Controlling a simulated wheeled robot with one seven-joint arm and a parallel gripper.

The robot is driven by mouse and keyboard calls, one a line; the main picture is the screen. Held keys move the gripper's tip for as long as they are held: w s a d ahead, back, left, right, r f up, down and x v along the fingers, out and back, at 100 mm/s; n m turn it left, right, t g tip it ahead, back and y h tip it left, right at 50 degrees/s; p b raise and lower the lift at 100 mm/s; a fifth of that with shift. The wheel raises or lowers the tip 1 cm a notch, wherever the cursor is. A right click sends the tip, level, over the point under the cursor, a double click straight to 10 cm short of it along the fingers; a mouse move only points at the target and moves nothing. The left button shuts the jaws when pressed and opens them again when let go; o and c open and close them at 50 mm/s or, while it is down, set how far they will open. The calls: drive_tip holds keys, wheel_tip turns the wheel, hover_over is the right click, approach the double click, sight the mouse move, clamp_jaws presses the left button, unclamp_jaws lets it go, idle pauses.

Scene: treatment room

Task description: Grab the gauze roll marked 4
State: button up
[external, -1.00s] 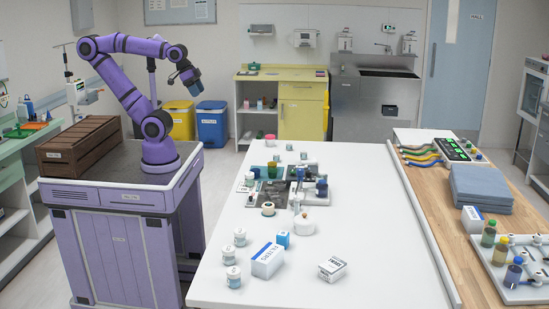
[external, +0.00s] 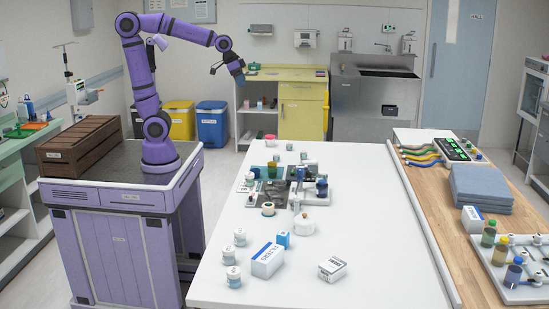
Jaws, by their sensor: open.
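My gripper (external: 240,80) hangs in the air above the far left end of the white table, well above and behind the things on it. It is open and empty. Several small white round items stand along the table's left side, among them a near one (external: 234,277), one behind it (external: 229,256) and a farther one (external: 240,237). A cream-coloured ring-shaped roll (external: 268,209) sits nearer the middle. The markings are too small to read, so I cannot tell which item is the gauze roll marked 4.
The white table (external: 370,215) has clear room on its right half. Trays with small bottles crowd the middle left. A wooden counter (external: 425,215) lies right.

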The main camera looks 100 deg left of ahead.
drive_tip(key=w+a+f+n, duration=0.2)
drive_tip(key=w+a+f, duration=0.3)
drive_tip(key=w+a, duration=0.75)
drive_tip(key=n+g+y, duration=0.1)
drive_tip(key=n+g, duration=0.1)
drive_tip(key=n, duration=0.2)
hover_over(289, 144)
drive_tip(key=s, duration=0.2)
drive_tip(key=f, duration=3.8)
drive_tip(key=shift+w+a, duration=0.15)
drive_tip(key=shift+a, duration=0.05)
drive_tip(key=shift+w+x, duration=0.1)
drive_tip(key=shift+x, duration=1.4)
drive_tip(key=shift+w+x, duration=0.15)
drive_tip(key=shift+x, duration=1.3)
drive_tip(key=shift+c, duration=0.3)
drive_tip(key=shift+r, duration=0.1)
drive_tip(key=c, duration=0.9)
